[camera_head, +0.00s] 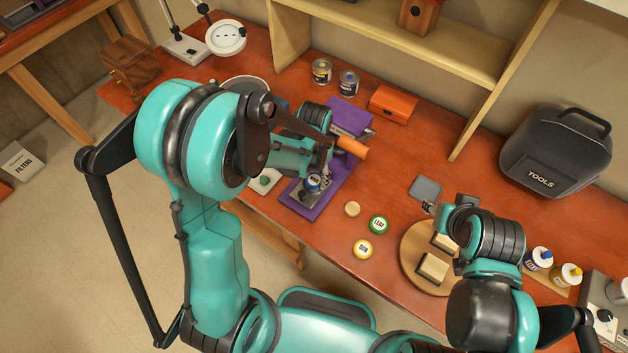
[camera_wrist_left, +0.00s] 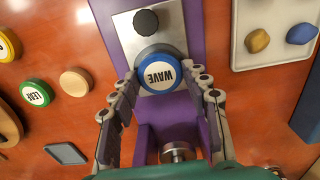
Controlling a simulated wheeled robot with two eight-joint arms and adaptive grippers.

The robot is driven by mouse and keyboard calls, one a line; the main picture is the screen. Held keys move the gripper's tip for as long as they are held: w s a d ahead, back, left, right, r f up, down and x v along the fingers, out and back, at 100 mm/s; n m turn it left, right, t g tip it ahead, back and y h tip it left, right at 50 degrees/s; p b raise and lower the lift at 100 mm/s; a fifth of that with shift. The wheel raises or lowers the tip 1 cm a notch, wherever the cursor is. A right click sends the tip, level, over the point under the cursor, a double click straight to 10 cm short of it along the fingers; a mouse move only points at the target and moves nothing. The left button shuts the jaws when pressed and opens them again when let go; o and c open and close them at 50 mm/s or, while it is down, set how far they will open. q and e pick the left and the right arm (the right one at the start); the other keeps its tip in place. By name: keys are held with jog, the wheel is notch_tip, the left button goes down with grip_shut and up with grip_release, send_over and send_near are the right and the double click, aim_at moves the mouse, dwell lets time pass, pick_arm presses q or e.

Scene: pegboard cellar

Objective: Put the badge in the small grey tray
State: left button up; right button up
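The blue badge (camera_wrist_left: 158,72) marked WAVE sits on the silver plate of a purple badge press (camera_wrist_left: 190,20). The badge also shows in the head view (camera_head: 314,182), partly behind my left arm. My left gripper (camera_wrist_left: 164,78) is over the press, its two fingers spread on either side of the badge. I cannot tell whether the fingers touch it. The small grey tray (camera_head: 425,188) lies flat and empty on the bench to the right, and shows at lower left in the wrist view (camera_wrist_left: 66,153). My right gripper (camera_head: 444,206) is beside the tray, its fingers unclear.
A round wooden board (camera_head: 412,269) with blocks is near my right arm. An orange box (camera_head: 393,104) stands behind.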

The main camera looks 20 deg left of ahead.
aim_at(314, 180)
pick_arm(q)
jog(key=shift+r, duration=0.15)
jog(key=shift+c, duration=0.4)
jog(key=shift+r+p, duration=2.2)
jog(key=shift+r, duration=0.7)
